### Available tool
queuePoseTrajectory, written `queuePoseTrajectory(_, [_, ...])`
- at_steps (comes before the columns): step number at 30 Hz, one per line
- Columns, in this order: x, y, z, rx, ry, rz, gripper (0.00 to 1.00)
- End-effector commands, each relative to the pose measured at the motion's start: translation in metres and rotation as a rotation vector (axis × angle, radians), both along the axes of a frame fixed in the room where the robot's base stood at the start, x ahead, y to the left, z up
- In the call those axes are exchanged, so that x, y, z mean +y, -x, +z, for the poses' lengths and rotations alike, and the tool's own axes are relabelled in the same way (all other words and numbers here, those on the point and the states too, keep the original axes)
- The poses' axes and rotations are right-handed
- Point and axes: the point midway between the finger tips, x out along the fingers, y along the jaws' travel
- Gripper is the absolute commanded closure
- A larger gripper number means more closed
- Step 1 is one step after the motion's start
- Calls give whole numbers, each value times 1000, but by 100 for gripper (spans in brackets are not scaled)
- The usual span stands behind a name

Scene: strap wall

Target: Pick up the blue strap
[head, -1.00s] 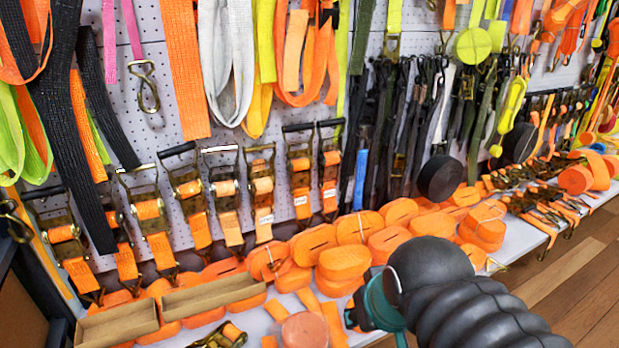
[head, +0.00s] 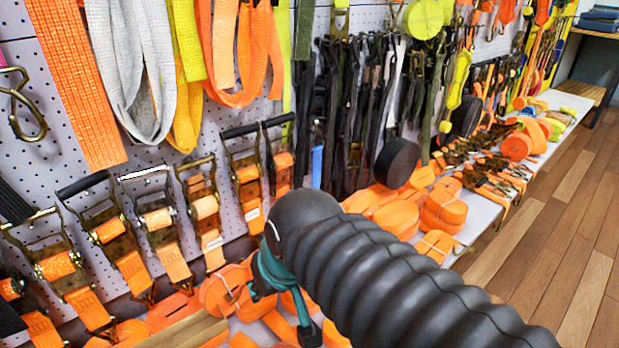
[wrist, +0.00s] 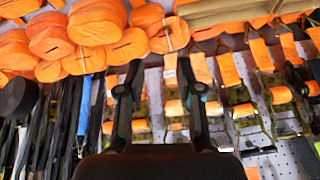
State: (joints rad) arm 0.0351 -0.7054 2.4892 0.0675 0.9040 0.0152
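The blue strap (head: 317,166) is a narrow strip hanging on the pegboard wall, between the ratchet buckles and the black straps, partly hidden by my arm's surroundings at its lower end. In the wrist view the blue strap (wrist: 85,106) hangs left of my gripper, beside dark straps. My gripper (wrist: 160,80) has its two fingers spread apart with nothing seen between them. Orange straps and buckles show behind the fingers. The gripper is apart from the blue strap in the picture. In the head view my dark ribbed arm hides most of the gripper.
Orange strap rolls (head: 445,205) line the shelf below. Black straps (head: 350,110) hang just right of the blue strap, with a round black roll (head: 397,162) in front. Ratchet buckles (head: 205,210) hang to the left. Wooden floor (head: 560,240) is clear at right.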

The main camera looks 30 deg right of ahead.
Motion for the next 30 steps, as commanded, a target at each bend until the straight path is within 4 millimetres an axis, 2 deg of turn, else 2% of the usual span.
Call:
queuePoseTrajectory(5, [4,-27,-14,121,-236,-219,65])
queuePoseTrajectory(10, [3,-67,-28,232,-533,-497,65])
queuePoseTrajectory(14, [-11,-102,-36,294,-762,-724,65])
queuePoseTrajectory(17, [-31,-131,-44,328,-942,-905,65])
queuePoseTrajectory(20, [-60,-159,-53,347,-1126,-1090,65])
queuePoseTrajectory(23, [-97,-184,-64,351,-1313,-1275,65])
queuePoseTrajectory(27, [-162,-210,-86,332,-1581,-1530,65])
queuePoseTrajectory(30, [-213,-220,-105,296,-1763,-1697,65])
